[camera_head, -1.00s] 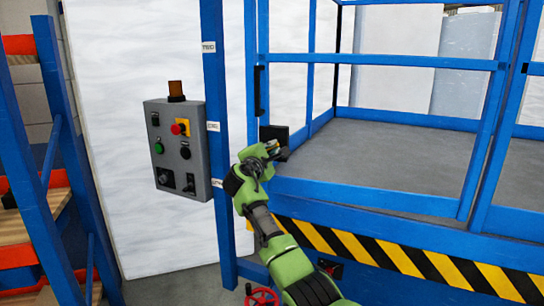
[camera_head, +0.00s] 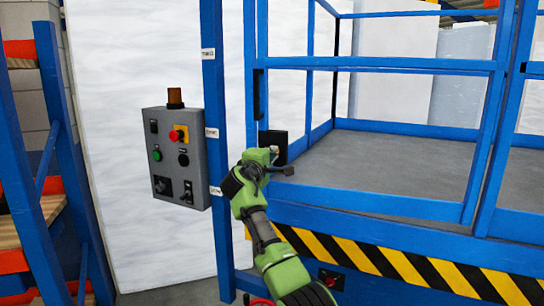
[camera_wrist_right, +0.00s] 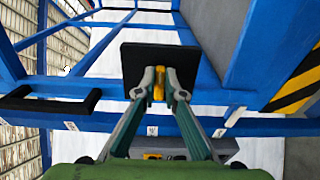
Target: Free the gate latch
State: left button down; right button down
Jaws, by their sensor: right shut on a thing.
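The gate latch shows as a black square plate (camera_head: 273,142) on the blue gate frame (camera_head: 380,205), low beside the upright post. In the right wrist view the plate (camera_wrist_right: 139,57) fills the space ahead of the fingers, with a small yellow latch piece (camera_wrist_right: 159,84) standing out from it. My right gripper (camera_wrist_right: 161,82) is shut on this yellow piece, one finger on each side. In the head view my right gripper (camera_head: 272,156) is at the plate and hides most of the latch piece. My left gripper is not in view.
A grey control box (camera_head: 178,158) with buttons and an amber lamp hangs left of the blue post (camera_head: 214,120). A black gate handle (camera_head: 259,95) is above the latch. A striped yellow-black beam (camera_head: 400,262) runs below the platform. A blue rack (camera_head: 60,130) stands at far left.

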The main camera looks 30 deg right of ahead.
jog(key=c, duration=2.1)
grip_release()
jog(key=shift+c, duration=0.2)
jog(key=v, duration=1.2)
jog(key=shift+f, duration=0.1)
